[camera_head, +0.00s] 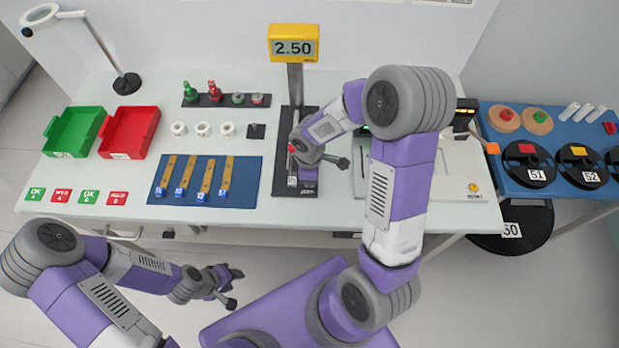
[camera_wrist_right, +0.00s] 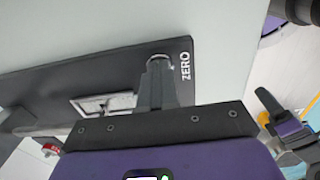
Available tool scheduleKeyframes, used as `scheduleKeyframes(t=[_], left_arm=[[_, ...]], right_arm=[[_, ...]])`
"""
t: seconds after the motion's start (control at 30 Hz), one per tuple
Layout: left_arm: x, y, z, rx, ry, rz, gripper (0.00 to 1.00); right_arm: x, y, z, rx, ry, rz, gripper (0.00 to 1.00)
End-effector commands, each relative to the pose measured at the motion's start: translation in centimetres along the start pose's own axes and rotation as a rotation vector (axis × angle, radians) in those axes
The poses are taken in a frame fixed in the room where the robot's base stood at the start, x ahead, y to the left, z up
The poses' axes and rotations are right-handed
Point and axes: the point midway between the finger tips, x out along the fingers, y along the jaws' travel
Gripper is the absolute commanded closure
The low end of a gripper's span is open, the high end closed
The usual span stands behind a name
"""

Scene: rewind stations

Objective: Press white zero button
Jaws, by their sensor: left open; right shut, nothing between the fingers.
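The gauge stand has a black base (camera_head: 283,165), a grey post and a yellow display (camera_head: 293,44) reading 2.50. The white ZERO lettering (camera_wrist_right: 186,66) is on the base in the right wrist view. A pale rounded rim of the white zero button (camera_wrist_right: 159,57) shows beside it, mostly covered by my fingertips. My right gripper (camera_wrist_right: 157,72) is shut and empty, its tips at the button. Whether they touch or press it I cannot tell. In the head view the right wrist hides this spot. My left gripper (camera_head: 235,287) is open and empty in front of the table.
A red part (camera_head: 292,148) shows on the stand near my right wrist. To the left are a blue mat (camera_head: 242,165) with several strips, white rings (camera_head: 203,129), and green (camera_head: 73,131) and red (camera_head: 129,131) trays. A pale machine (camera_head: 455,180) stands to the right.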

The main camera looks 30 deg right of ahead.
Motion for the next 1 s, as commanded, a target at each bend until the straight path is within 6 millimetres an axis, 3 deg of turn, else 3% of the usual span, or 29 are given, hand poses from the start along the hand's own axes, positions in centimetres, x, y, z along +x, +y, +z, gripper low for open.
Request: scheduleKeyframes(t=[0.2,0.37,0.63,1.0], left_arm=[[0.1,0.0,0.0,0.0,0.001,0.0,0.57],[-0.6,0.2,0.0,0.0,0.001,0.0,0.57],[-3.8,1.4,0.1,0.001,0.001,0.0,0.57],[-5.1,1.9,0.2,0.0,0.001,0.0,0.57]], right_arm=[[0.7,-0.7,0.3,0.001,-0.01,-0.022,1.0],[-0.1,-0.7,0.3,0.001,-0.01,-0.022,1.0],[-4.5,-0.5,0.0,-0.004,-0.005,-0.009,1.0],[-12.3,-0.2,-0.2,-0.003,-0.002,-0.003,1.0]])
